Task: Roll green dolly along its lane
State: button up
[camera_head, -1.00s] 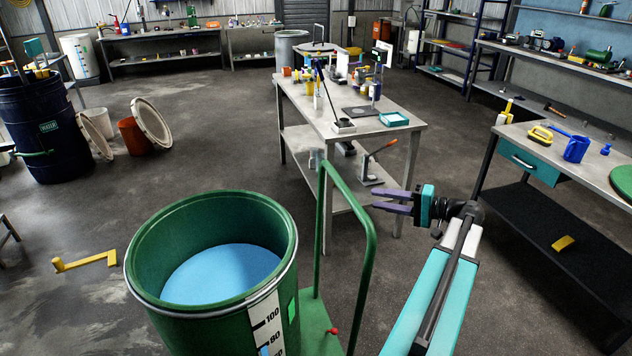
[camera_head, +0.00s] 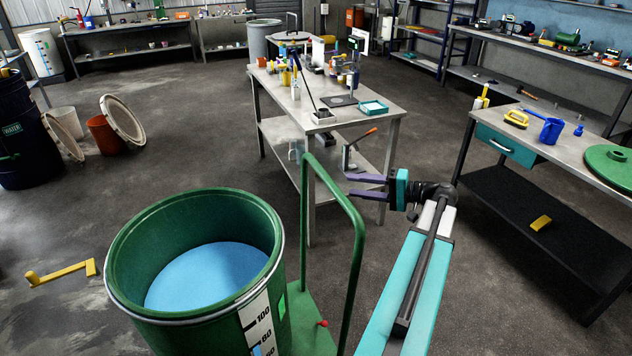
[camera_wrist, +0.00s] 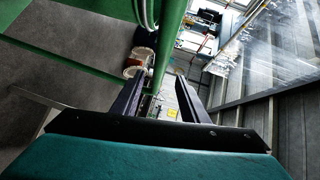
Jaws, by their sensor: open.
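The green dolly (camera_head: 306,328) stands at the bottom centre of the head view, its platform partly hidden by the drum. Its tall looped handle (camera_head: 357,245) rises on the right side. A green drum (camera_head: 130,290) with a white scale strip and blue contents stands upright on it. My gripper (camera_head: 348,185) is open, its purple fingers pointing left near the top right of the handle. In the wrist view, a green post (camera_wrist: 174,40) shows between the two fingers (camera_wrist: 160,85); I cannot tell whether it lies between them in depth. No contact is clear.
A grey workbench (camera_head: 290,105) with small items stands just beyond the handle. Another bench (camera_head: 555,165) with a teal drawer is at right. A yellow crank-shaped piece (camera_head: 62,272) lies on the floor left of the drum. The floor (camera_head: 170,165) beyond the drum is open.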

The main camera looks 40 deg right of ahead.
jog(key=p+x, duration=0.3)
jog(key=x, duration=1)
jog(key=shift+w, duration=0.25)
jog(key=shift+a, duration=0.1)
grip_shut()
dwell(1.1)
